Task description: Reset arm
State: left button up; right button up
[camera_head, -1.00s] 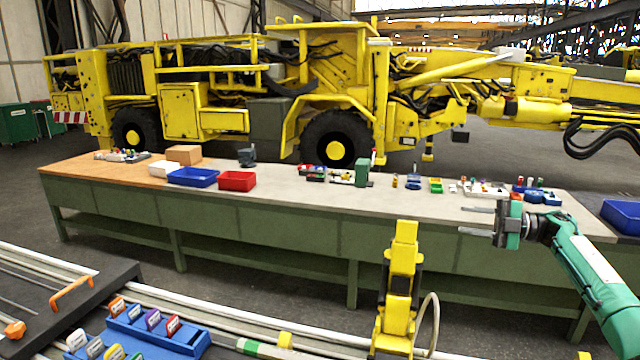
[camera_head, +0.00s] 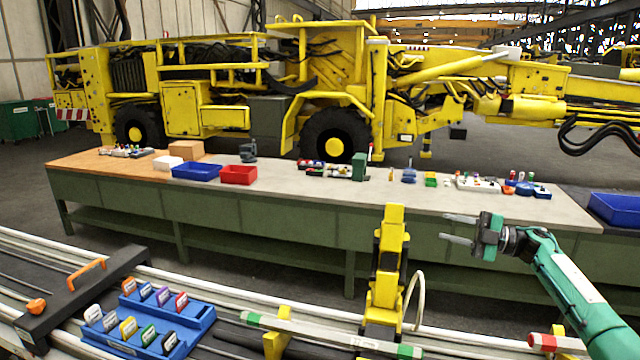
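My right gripper (camera_head: 460,229) is at the end of the green arm that comes in from the lower right. Its two grey fingers point left and are spread apart, with nothing between them. It hangs in front of the right part of the long workbench (camera_head: 310,216). My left gripper is not in view.
A blue holder (camera_head: 205,319) with several coloured tags sits at the lower left, near a dark bar with an orange handle (camera_head: 86,269). A yellow upright fixture (camera_head: 387,268) stands in the middle front. Blue (camera_head: 195,171) and red (camera_head: 238,175) bins stand on the bench.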

jog(key=s+a+f+m+t+h, duration=0.2)
jog(key=a+f+m+t+h, duration=0.1)
jog(key=a+f+m+t, duration=0.7)
jog(key=s+a+f+m+t+h, duration=0.1)
jog(key=s+f+m+h, duration=0.85)
jog(key=f+h, duration=0.2)
jog(key=s+d+f+m+g+h, duration=0.1)
jog(key=s+f+m+g+h, duration=0.3)
jog(key=s, duration=0.6)
jog(key=s+f+m+g+y, duration=0.1)
jog(key=s+f+g, duration=0.2)
jog(key=s+f, duration=0.5)
jog(key=s+g, duration=0.7)
jog(key=s, duration=1.6)
notch_tip(320, 180, down, 35)
jog(key=g+b, duration=0.1)
jog(key=b, duration=0.4)
pick_arm(q)
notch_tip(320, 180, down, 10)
jog(key=b, duration=0.5)
pick_arm(e)
jog(key=s+d+f, duration=0.2)
jog(key=s+f, duration=0.8)
jog(key=f, duration=0.2)
jog(key=s+d+f+g, duration=0.1)
jog(key=s+d+f, duration=0.1)
jog(key=s+f, duration=0.8)
notch_tip(320, 180, down, 4)
jog(key=shift+r, duration=0.25)
